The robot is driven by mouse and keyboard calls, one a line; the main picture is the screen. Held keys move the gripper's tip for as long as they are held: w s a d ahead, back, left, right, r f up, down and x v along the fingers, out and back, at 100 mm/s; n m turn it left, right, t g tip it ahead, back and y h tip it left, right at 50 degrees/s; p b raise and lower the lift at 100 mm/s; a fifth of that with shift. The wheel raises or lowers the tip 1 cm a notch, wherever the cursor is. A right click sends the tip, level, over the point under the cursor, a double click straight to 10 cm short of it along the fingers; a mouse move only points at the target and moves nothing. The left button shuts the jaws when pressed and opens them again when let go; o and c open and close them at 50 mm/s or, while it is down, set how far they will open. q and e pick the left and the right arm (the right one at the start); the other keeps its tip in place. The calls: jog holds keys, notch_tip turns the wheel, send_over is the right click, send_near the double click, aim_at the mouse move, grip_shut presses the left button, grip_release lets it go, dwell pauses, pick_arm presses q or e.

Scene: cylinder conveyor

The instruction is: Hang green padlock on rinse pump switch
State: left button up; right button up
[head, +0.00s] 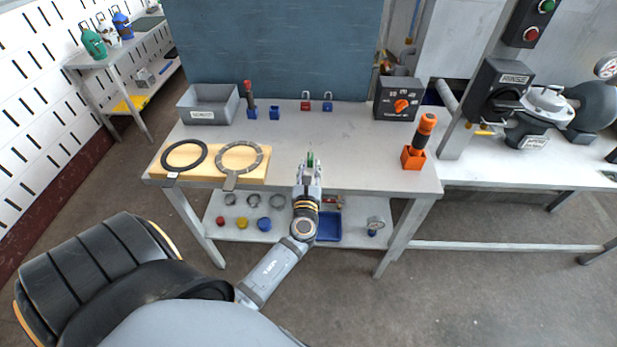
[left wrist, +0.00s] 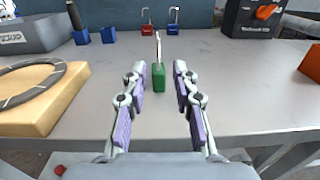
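The green padlock (head: 310,160) stands upright near the front edge of the grey workbench, its shackle up. It also shows in the left wrist view (left wrist: 159,78). My left gripper (head: 308,172) is at the front of the bench. In the left wrist view its fingers (left wrist: 160,72) are spread, one on each side of the padlock, with visible gaps. The rinse pump switch (head: 490,88) is a dark box labelled RINSE on a post to the right. Details of its handle are hard to make out. My right gripper is not in view.
Red (head: 305,105) and blue (head: 327,106) padlocks stand behind. A wooden board (head: 210,178) with two rings lies left, a grey bin (head: 208,104) behind it. A black box with an orange knob (head: 397,98) and an orange-handled tool (head: 422,140) stand right. The bench middle is clear.

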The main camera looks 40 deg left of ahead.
pick_arm(q)
jog(key=b+v, duration=0.1)
jog(key=v, duration=0.5)
jog(key=shift+s+d, duration=0.15)
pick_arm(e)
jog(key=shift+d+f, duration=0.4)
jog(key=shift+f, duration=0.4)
